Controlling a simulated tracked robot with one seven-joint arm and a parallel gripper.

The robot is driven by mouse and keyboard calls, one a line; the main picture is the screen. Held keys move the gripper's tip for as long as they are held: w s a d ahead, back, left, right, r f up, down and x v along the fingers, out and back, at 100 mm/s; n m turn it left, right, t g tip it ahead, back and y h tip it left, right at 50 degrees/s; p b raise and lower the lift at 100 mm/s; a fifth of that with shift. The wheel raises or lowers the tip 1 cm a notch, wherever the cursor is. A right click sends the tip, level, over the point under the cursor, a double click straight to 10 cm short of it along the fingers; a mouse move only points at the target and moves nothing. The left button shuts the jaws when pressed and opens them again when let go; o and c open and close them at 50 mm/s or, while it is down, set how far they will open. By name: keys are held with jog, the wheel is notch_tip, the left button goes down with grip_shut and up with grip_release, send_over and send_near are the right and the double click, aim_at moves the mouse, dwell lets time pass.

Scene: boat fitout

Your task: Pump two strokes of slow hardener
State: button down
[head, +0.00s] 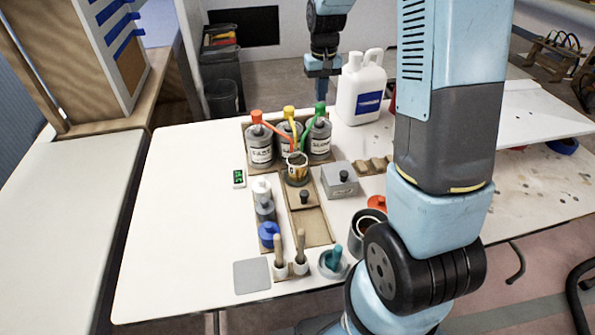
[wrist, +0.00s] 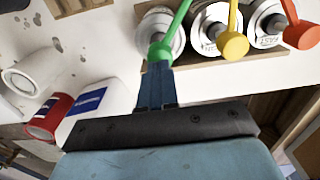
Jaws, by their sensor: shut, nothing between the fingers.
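Three grey cans with pump heads stand in a wooden tray at the back of the table: an orange pump (head: 257,116), a yellow pump (head: 289,112) and a green pump (head: 320,108). A cup with yellowish content (head: 297,168) stands in front, near the spout ends. My gripper (head: 322,92) is shut and empty, pointing down just above the green pump. In the wrist view its fingertips (wrist: 160,62) meet the green pump head (wrist: 159,52) in the picture; contact is unclear.
A white jug (head: 361,92) stands behind and right of the cans. A grey box (head: 339,180), brushes (head: 300,250) and a small green-display device (head: 238,178) are nearby. My arm hides part of the table's right side.

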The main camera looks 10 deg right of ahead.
aim_at(320, 104)
jog(key=shift+f, duration=0.35)
jog(key=shift+f, duration=1.7)
jog(key=shift+r, duration=2.05)
jog(key=shift+r, duration=1.5)
